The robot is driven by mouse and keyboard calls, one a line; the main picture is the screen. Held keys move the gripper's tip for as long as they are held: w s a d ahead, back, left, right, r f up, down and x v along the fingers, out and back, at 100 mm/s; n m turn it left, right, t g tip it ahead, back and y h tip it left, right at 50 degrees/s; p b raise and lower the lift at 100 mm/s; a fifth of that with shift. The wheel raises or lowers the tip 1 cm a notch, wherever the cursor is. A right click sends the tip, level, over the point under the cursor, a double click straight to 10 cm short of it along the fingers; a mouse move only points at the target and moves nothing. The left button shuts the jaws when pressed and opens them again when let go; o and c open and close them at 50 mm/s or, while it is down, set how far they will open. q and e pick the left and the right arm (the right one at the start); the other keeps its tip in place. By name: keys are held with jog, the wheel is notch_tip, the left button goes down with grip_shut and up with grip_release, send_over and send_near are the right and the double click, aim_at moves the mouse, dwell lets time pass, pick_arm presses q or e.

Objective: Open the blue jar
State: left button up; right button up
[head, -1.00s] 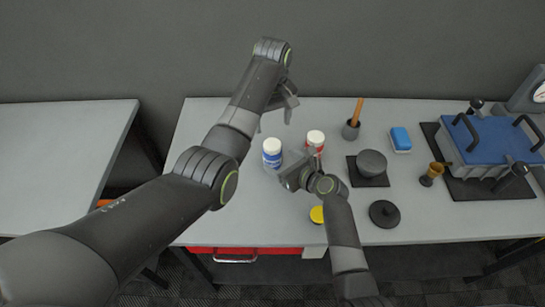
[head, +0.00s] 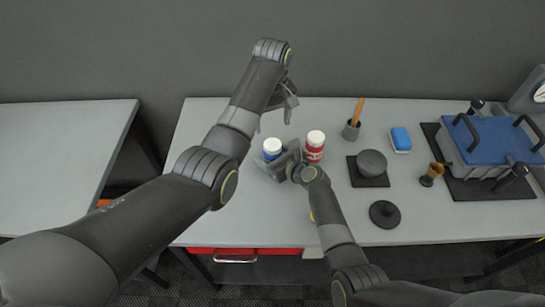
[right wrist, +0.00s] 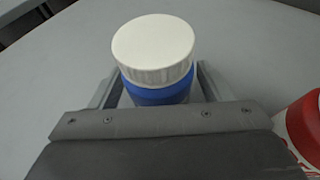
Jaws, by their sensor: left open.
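The blue jar (head: 272,150) with a white lid stands upright on the grey workbench. In the right wrist view the blue jar (right wrist: 155,60) fills the middle, its white lid on top and its lower body hidden by my gripper. My right gripper (head: 284,164) is low beside the jar, its fingers (right wrist: 157,92) spread on either side of the jar's body below the lid. They look open; contact is hard to tell. My left gripper (head: 288,103) is open and empty, behind and above the jar.
A red jar (head: 315,147) with a white lid stands close right of the blue jar. Further right are a grey cup with a stick (head: 352,128), a dark round block (head: 371,163), a black knobbed disc (head: 384,214) and a blue sponge-like block (head: 400,139). The bench's left front is clear.

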aim_at(273, 144)
grip_shut()
pick_arm(q)
jog(key=m, duration=0.4)
jog(key=shift+m, duration=0.3)
jog(key=m, duration=0.4)
jog(key=shift+m, duration=0.3)
jog(key=m, duration=0.4)
jog(key=shift+m, duration=0.3)
jog(key=m, duration=0.7)
jog(key=shift+m, duration=0.4)
jog(key=m, duration=0.4)
jog(key=shift+m, duration=0.4)
jog(key=m, duration=0.4)
jog(key=shift+m, duration=0.3)
jog(key=m, duration=0.4)
jog(key=shift+m, duration=0.4)
jog(key=shift+f, duration=4)
